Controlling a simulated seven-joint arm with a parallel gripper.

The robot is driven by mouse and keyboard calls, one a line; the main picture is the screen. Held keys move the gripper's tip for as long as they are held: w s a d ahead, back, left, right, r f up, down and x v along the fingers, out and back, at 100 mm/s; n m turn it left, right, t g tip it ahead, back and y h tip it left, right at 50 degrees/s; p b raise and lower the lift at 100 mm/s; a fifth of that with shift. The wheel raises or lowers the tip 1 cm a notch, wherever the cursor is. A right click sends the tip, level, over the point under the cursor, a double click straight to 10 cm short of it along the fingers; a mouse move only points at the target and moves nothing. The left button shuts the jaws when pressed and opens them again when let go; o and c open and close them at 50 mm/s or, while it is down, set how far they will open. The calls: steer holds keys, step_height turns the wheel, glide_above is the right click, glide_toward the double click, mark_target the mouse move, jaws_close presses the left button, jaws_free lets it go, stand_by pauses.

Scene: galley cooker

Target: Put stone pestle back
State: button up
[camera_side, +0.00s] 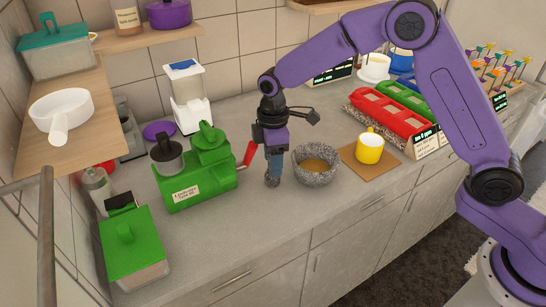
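My gripper (273,157) points straight down over the counter, between the green machine and the stone mortar. It appears shut on the stone pestle (272,181), whose grey lower end shows below the fingers, close to the counter top. The pestle looks upright; whether it touches the counter I cannot tell, and its upper part is hidden by the fingers. The grey speckled stone mortar (315,176) stands just right of my gripper, with brownish contents (316,165) inside.
The green machine (200,182) with a red handle (250,153) stands close left. A yellow mug (370,148) sits on a brown board (384,168) to the right. Red and green boxes (396,112) stand behind it. The front counter (260,218) is clear.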

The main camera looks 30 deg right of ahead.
step_height(320, 180, up, 12)
steer(key=shift+r, duration=0.2)
stand_by(0.6)
steer(key=shift+s, duration=0.1)
steer(key=s+d+f, duration=0.1)
steer(key=s+d, duration=0.4)
steer(key=s, duration=0.6)
steer(key=s+d+f+m, duration=0.1)
steer(key=s+d, duration=0.5)
steer(key=s, duration=0.5)
steer(key=s+d+f, duration=0.1)
steer(key=s+d, duration=0.5)
steer(key=s, duration=0.5)
steer(key=shift+s+f+m, duration=0.3)
steer(key=shift+m, duration=0.1)
